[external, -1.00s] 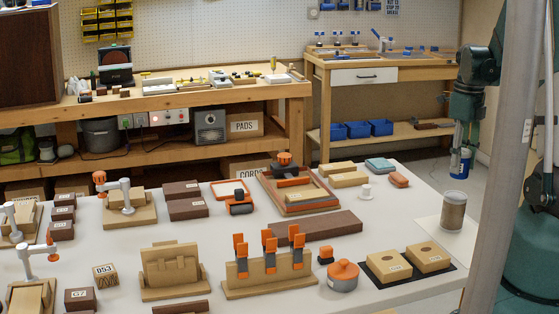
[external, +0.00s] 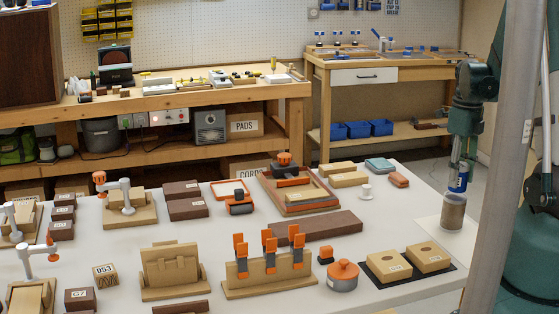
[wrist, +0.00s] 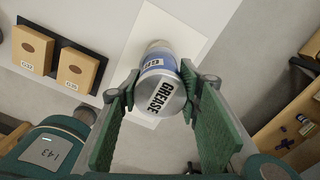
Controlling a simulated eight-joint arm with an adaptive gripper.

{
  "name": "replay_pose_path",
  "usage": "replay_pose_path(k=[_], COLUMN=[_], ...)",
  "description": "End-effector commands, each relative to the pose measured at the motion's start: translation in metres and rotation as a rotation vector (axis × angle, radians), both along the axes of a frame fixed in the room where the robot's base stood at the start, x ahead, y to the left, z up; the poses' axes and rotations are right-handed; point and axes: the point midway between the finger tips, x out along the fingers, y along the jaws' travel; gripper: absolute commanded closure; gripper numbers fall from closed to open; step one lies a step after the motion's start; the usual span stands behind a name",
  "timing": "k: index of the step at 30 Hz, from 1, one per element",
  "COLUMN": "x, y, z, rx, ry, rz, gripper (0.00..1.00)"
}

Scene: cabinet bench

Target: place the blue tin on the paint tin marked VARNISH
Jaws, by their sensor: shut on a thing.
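The blue tin (external: 458,178) is upright between the fingers of my gripper (external: 459,166), which is shut on it. In the wrist view its lid reads GREASE (wrist: 160,92), with a finger on each side. In the external view, a brownish paint tin (external: 452,214) with a pale top stands directly below the blue tin. The blue tin's base is at or just over its rim; I cannot tell whether they touch. The paint tin is mostly hidden behind the blue tin in the wrist view, and no VARNISH marking is legible.
The paint tin stands on a white sheet (external: 430,228) at the table's right edge. Tan blocks on a black mat (external: 378,281) lie to its front left, also in the wrist view (wrist: 66,47). A grey upright post (external: 508,140) stands in front of my arm.

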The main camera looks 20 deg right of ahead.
Motion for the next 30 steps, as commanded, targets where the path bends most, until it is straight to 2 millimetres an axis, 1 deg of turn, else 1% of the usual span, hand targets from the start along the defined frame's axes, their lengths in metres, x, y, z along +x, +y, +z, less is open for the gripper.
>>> replay_pose_path(k=[3, 6, 23, 24, 27, 30], x=[0.000, 0.000, 0.000, 0.000, 0.000, 0.000], y=[0.000, 0.000, 0.000, 0.000, 0.000, 0.000], z=[-0.011, -0.015, -0.022, -0.021, -0.021, -0.021], rx=[0.000, 0.000, 0.000, 0.000, 0.000, 0.000], ry=[0.000, 0.000, 0.000, 0.000, 0.000, 0.000], rz=[0.000, 0.000, 0.000, 0.000, 0.000, 0.000], gripper=[0.81, 0.81, 0.81, 0.62, 0.51, 0.51])
